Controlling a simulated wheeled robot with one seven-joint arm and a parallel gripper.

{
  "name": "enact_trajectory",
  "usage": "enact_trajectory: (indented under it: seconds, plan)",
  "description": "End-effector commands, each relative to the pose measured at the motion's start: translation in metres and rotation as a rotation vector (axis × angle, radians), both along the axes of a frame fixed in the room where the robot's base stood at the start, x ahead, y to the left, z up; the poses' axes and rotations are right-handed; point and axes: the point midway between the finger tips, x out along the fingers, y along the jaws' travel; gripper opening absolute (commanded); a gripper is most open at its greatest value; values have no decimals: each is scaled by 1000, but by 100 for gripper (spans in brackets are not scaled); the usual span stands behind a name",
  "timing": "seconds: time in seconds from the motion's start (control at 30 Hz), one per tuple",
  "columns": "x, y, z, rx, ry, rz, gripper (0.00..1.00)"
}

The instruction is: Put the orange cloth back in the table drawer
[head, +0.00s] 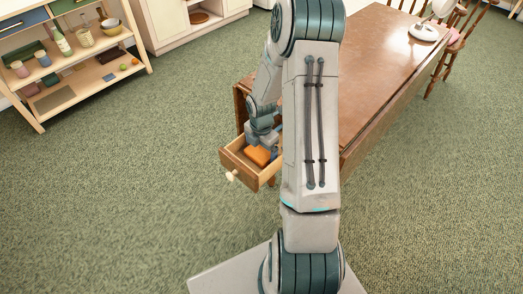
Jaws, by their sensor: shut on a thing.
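The wooden table (385,55) stands at the upper right, and its drawer (240,171) is pulled out from the near end. The drawer has a pale round knob (231,176). The orange cloth (258,156) is folded into a small block and shows within the drawer's outline. My gripper (261,146) reaches down over the drawer and is shut on the cloth. My arm hides the right part of the drawer. I cannot tell whether the cloth touches the drawer floor.
A shelf unit (137,66) with bottles, bowls and small items stands at the upper left. A white cabinet (171,28) is at the back. A white fan-like object (424,31) sits on the table's far end, near wooden chairs (458,45). Green carpet left of the drawer is clear.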

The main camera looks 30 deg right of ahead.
Motion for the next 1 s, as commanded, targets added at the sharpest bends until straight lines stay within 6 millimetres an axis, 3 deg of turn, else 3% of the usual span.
enact_trajectory:
  seconds: [0.4,0.43,0.67,0.87,1.0]
  plan:
    - [0,0,-10,-1,-1,1,69]
    - [0,0,-8,-1,-1,1,98]
    - [0,0,-8,-1,-1,0,100]
    - [1,-1,11,-1,-4,-2,100]
    - [1,-1,42,-2,-5,-2,100]
